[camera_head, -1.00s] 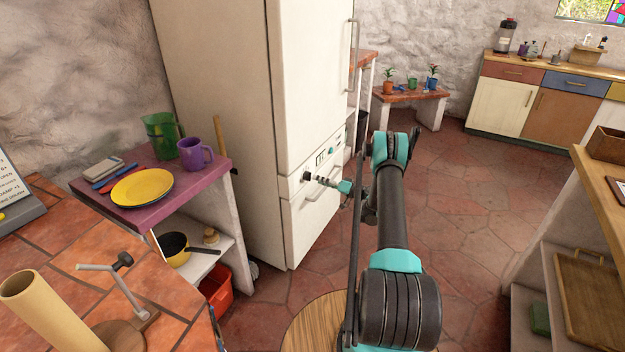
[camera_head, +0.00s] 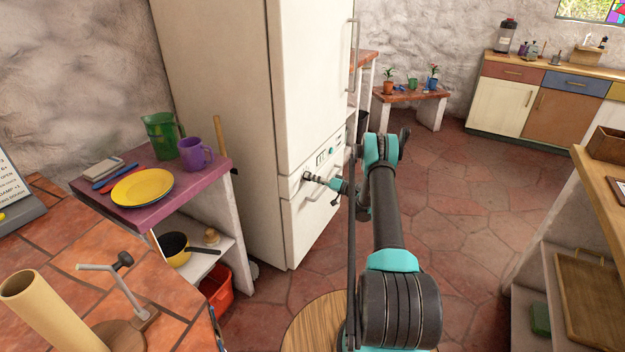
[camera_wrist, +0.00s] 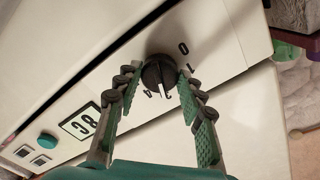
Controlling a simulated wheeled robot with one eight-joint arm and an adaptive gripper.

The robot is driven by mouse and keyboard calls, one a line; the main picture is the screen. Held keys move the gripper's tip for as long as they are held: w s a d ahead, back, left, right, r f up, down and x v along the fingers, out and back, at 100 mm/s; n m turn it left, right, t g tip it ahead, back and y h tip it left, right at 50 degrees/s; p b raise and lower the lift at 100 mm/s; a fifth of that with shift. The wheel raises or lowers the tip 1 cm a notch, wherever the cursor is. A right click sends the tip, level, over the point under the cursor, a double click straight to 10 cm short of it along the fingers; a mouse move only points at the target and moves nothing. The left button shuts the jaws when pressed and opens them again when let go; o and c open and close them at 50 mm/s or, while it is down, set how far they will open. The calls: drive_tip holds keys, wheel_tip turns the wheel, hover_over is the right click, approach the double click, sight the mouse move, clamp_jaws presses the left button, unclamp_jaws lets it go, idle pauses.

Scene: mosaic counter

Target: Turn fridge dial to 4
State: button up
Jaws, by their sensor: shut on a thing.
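The fridge (camera_head: 225,110) is tall and cream-coloured, with a control strip between its two doors. The black dial (camera_wrist: 157,73) has a white pointer line and printed numerals; 0, 1 and 4 show in the wrist view. The pointer faces down in that view, to the right of the 4 and close to it; I cannot read the exact setting. My gripper (camera_wrist: 158,80) has its fingers on both sides of the dial and is shut on it. In the head view my gripper (camera_head: 314,178) is at the strip and hides the dial.
The strip has a display (camera_wrist: 82,123) that seems to read 8C and a teal button (camera_wrist: 47,141). A lower door handle (camera_head: 322,192) sits just below my gripper. A purple side table (camera_head: 150,212) with dishes stands left of the fridge. The floor to the right is open.

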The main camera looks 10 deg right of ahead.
drive_tip(key=shift+c, duration=1)
drive_tip(key=shift+m, duration=3.9)
drive_tip(key=shift+d, duration=0.1)
drive_tip(key=o, duration=1.2)
drive_tip(key=shift+c, duration=0.2)
